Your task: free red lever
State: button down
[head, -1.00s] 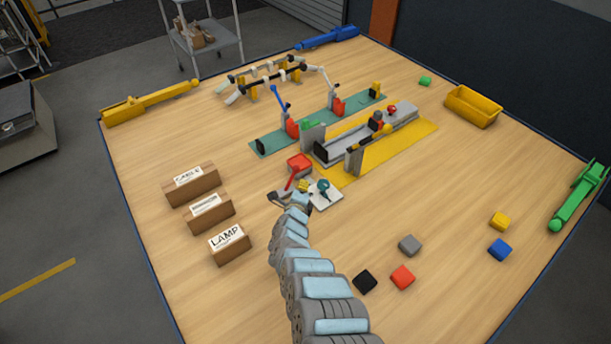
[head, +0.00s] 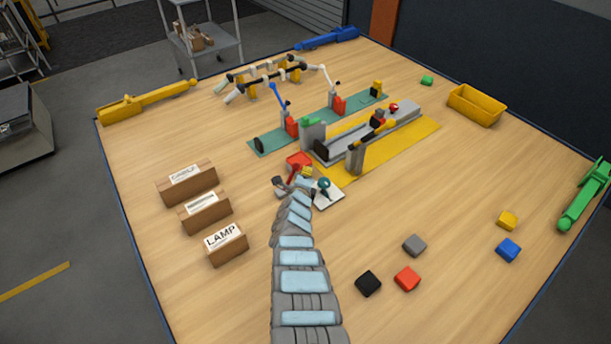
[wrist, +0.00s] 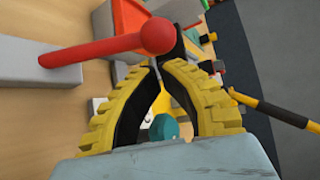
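The red lever (wrist: 105,47), a red rod with a ball end, reaches rightward from a grey block (wrist: 38,65) in the wrist view. In the head view the lever (head: 292,174) stands by a red box, just left of my gripper. My gripper (wrist: 157,65) has yellow ribbed fingers with black inner faces. Its fingers bow outward and their tips come nearly together, with a hollow between them. The red ball lies just above the tips in the picture; I cannot tell whether they touch. Nothing appears held.
A teal knob (head: 323,184) on a white plate (head: 330,199) stands right of my gripper and shows between the fingers. Labelled boxes (head: 227,250) are at left. The conveyor (head: 335,152) lies beyond. Loose cubes lie front right, with bare table between.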

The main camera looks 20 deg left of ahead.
jog(key=shift+w+a, duration=0.1)
jog(key=shift+w, duration=0.25)
jog(key=shift+s, duration=0.1)
dwell(0.6)
jog(key=shift+s+a, duration=0.1)
jog(key=shift+a, duration=0.05)
jog(key=shift+r, duration=0.1)
